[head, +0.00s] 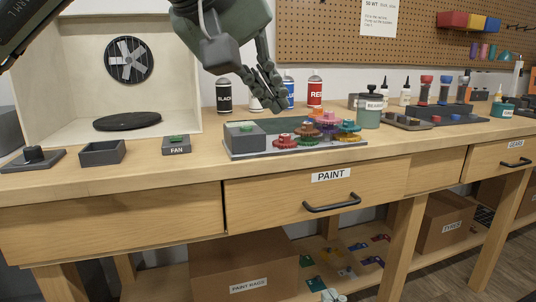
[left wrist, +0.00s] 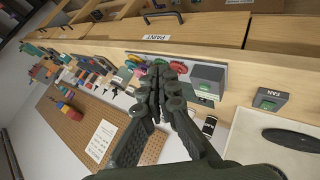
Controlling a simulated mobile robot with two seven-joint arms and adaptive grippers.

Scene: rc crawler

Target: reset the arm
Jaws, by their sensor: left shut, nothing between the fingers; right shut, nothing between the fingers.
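My left gripper (head: 268,97) hangs over the workbench (head: 190,180) from the top of the head view. Its fingers are together with nothing between them. In the left wrist view my left gripper (left wrist: 158,80) points toward the grey tray with coloured gears. In the head view its fingertips are above and behind this tray (head: 240,155), apart from it as far as I can tell.
Behind the tray stand a black bottle (head: 223,97), a red-labelled bottle (head: 315,90) and a green jar (head: 369,112). A white booth (head: 180,90) with a fan and round black turntable is at left. The PAINT drawer (head: 270,200) is shut. The front bench edge is mostly clear.

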